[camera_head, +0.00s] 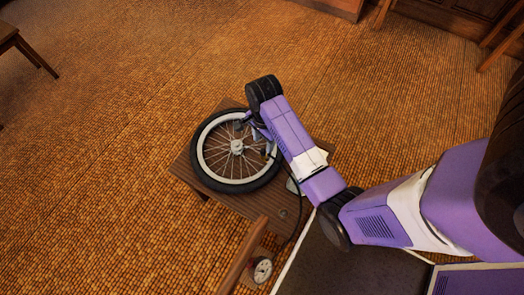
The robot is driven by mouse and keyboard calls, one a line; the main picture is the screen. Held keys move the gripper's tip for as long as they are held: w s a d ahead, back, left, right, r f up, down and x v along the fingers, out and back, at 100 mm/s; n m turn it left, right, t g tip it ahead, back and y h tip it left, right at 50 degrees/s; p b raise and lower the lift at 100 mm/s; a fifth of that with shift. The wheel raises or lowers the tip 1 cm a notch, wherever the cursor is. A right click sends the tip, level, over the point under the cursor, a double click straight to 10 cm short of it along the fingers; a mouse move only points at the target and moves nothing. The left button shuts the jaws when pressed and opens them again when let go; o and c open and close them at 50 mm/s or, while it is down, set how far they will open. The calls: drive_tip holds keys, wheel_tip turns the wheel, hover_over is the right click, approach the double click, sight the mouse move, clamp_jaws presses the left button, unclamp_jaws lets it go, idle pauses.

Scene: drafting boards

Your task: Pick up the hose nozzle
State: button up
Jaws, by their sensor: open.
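I cannot pick out the hose nozzle for certain. A small grey piece (292,186) shows at the table's right side, partly hidden by my arm; I cannot tell what it is. A very small object (283,214) lies near the table's front corner. My gripper (257,135) is below my wrist, over the right side of a spoked wheel (201,158). Its jaws are open, though the fingertips are small and mostly hidden by my arm.
The wheel lies flat on a small wooden table (190,177). A round dial (262,270) stands in front, with a thin dark hose (298,228) running up from near it. A wooden bar (243,255) is beside the dial. Open carpet (100,150) lies to the left.

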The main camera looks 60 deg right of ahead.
sight(263, 150)
wheel_tip(263, 150, down, 8)
drive_tip(key=shift+r+b, duration=0.25)
drive_tip(key=shift+b, duration=0.35)
drive_tip(key=shift+c, duration=0.5)
clamp_jaws()
